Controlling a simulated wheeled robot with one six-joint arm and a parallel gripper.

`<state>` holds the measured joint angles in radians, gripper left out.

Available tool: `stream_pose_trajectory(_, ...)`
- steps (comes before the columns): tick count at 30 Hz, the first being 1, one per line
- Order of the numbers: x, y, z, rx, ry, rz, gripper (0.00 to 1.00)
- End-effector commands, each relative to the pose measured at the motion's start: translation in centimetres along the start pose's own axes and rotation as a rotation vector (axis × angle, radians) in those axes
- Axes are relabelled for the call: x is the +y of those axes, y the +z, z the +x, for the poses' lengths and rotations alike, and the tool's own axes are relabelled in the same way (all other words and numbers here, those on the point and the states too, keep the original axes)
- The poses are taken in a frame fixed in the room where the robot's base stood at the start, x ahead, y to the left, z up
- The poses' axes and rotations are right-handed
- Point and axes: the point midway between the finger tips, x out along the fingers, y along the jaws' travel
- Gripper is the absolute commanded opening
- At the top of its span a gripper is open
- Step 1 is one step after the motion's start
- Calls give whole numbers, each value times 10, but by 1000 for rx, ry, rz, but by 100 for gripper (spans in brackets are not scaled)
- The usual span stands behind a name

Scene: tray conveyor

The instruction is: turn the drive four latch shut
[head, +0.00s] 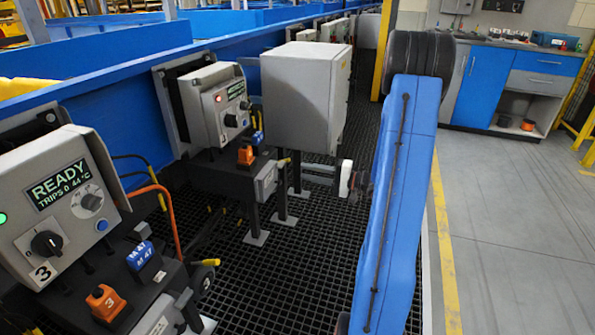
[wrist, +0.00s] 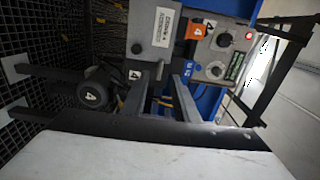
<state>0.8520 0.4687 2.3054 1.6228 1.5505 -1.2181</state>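The drive four box (head: 217,105) is a grey control box with a lit red lamp, on a dark stand. In the wrist view its panel (wrist: 219,57) appears turned sideways, with the red lamp and an orange tag marked 4 (wrist: 198,31). A small grey cover box (head: 265,180) with a label is on the stand's near end; it also shows in the wrist view (wrist: 147,18). A small grey bar (wrist: 160,69) projects below it; I cannot tell whether this is the latch. My gripper (head: 308,173) points at the cover box, with its two fingers apart and nothing visible between them.
A black wheel marked 4 (wrist: 92,91) is beside the stand in the wrist view. A large grey cabinet (head: 305,95) stands behind drive four. The drive three box (head: 55,205) reads READY at the left. Dark floor grating (head: 290,285) is open in front.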

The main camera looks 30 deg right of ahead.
Motion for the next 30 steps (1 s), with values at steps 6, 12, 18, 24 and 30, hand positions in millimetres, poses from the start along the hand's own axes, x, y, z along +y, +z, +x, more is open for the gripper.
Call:
stream_pose_trajectory(6,0,-1,-39,4,0,0,27)
stream_pose_trajectory(12,0,-1,-69,3,1,0,27)
stream_pose_trajectory(18,0,0,-86,1,0,0,27)
stream_pose_trajectory(24,0,0,-90,0,0,0,27)
stream_pose_trajectory(30,0,0,-90,0,0,0,27)
